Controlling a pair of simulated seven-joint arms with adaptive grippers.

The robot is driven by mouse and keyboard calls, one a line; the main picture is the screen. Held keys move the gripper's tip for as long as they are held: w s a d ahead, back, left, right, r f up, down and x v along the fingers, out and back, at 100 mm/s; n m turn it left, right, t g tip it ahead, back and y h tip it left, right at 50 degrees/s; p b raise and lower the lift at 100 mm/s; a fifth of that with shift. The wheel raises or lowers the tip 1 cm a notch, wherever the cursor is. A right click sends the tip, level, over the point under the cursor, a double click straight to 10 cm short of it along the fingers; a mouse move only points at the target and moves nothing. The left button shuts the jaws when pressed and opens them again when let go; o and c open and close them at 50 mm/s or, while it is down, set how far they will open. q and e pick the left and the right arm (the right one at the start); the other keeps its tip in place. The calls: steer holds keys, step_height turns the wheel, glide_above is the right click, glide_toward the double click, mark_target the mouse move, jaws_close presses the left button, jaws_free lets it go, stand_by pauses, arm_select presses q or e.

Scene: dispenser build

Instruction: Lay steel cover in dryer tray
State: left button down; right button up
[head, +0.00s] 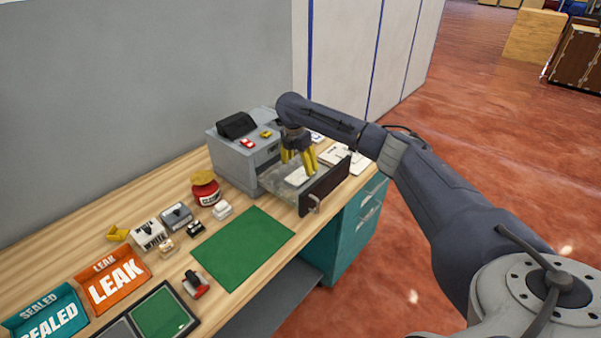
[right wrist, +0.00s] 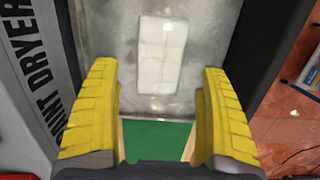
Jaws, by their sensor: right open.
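The dryer tray (head: 272,181) is a grey metal drawer pulled out of the grey paint dryer (head: 232,160), with a dark front panel. A pale, rounded rectangular plate (right wrist: 155,55), which looks like the cover, lies flat on the tray floor in the right wrist view. It also shows in the head view (head: 297,176), partly hidden by the yellow fingers. My right gripper (head: 300,163) points down over the tray. Its yellow fingers are spread wide, with nothing between them, and the plate lies apart below. My left gripper is out of view.
A green mat (head: 243,246) lies in front of the dryer. A red jar (head: 205,189), a box marked WHITE (head: 149,235) and small parts stand left of it. Orange LEAK (head: 113,283) and teal SEALED (head: 48,318) bins are at lower left. White papers (head: 345,158) lie right of the dryer.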

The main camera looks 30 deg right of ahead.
mark_target(297, 177)
step_height(297, 177, up, 7)
steer(key=a, duration=0.1)
steer(key=shift+s, duration=0.15)
steer(key=shift+r, duration=0.1)
stand_by(0.3)
